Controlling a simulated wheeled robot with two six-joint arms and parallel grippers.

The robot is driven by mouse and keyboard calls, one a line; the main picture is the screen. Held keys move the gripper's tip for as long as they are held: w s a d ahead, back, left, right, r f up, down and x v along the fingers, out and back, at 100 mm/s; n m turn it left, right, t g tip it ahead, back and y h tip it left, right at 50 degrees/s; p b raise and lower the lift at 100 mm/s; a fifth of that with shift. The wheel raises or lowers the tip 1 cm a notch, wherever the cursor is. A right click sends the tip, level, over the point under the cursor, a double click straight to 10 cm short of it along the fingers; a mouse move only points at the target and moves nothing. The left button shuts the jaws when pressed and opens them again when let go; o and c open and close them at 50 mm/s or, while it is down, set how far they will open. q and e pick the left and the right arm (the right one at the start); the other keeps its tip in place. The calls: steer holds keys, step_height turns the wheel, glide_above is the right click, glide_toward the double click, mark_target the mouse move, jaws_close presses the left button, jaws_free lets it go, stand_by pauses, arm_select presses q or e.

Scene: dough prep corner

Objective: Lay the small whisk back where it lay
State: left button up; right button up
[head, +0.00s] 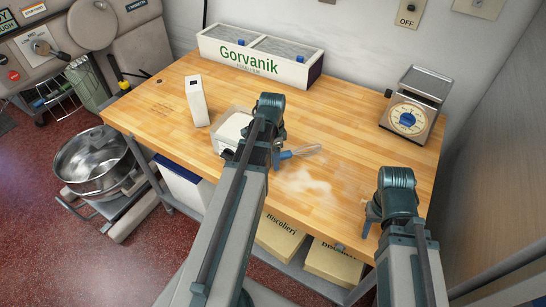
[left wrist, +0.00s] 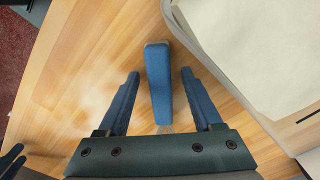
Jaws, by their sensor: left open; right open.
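The small whisk (head: 306,151) lies on the wooden table beside the white bin, its wire end pointing right in the head view. Its blue handle (left wrist: 158,85) shows in the left wrist view between the two fingers of my left gripper (left wrist: 160,76). The fingers are open, with a gap on each side of the handle. In the head view my left gripper (head: 276,158) is low at the handle end, partly hidden by my arm. My right gripper (head: 371,214) is open and empty near the table's front right; its fingers are partly hidden.
The white bin (head: 216,140) stands close to the handle end; its rim (left wrist: 190,40) shows in the left wrist view. A white carton (head: 196,102), a Gorvanik box (head: 225,58) and a scale (head: 412,112) stand further back. Flour (head: 305,184) dusts the front. The table's middle back is clear.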

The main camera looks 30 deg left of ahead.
arm_select(q)
steer(key=shift+r, duration=0.15)
arm_select(e)
steer(key=shift+r, duration=0.1)
arm_select(q)
step_height(320, 180, up, 14)
steer(key=p, duration=1.3)
steer(key=shift+f+p, duration=0.25)
steer(key=shift+p, duration=0.15)
arm_select(e)
step_height(320, 180, up, 14)
steer(key=shift+f, duration=0.2)
arm_select(q)
steer(key=s+d+f+n+b, duration=0.1)
steer(key=s+d+f+b, duration=0.1)
steer(key=d, duration=0.6)
steer(key=s+d+f+n+y+b, duration=0.1)
steer(key=s+d+f+n+b, duration=0.1)
steer(key=s+d, duration=0.3)
steer(key=s+d+f+n+b, duration=0.1)
steer(key=s+d+f+b, duration=0.2)
steer(key=d, duration=0.9)
steer(key=shift+s+d+n, duration=0.2)
steer(key=shift+s+n, duration=0.05)
steer(key=shift+n, duration=0.05)
arm_select(e)
step_height(320, 180, down, 7)
steer(key=shift+f, duration=0.2)
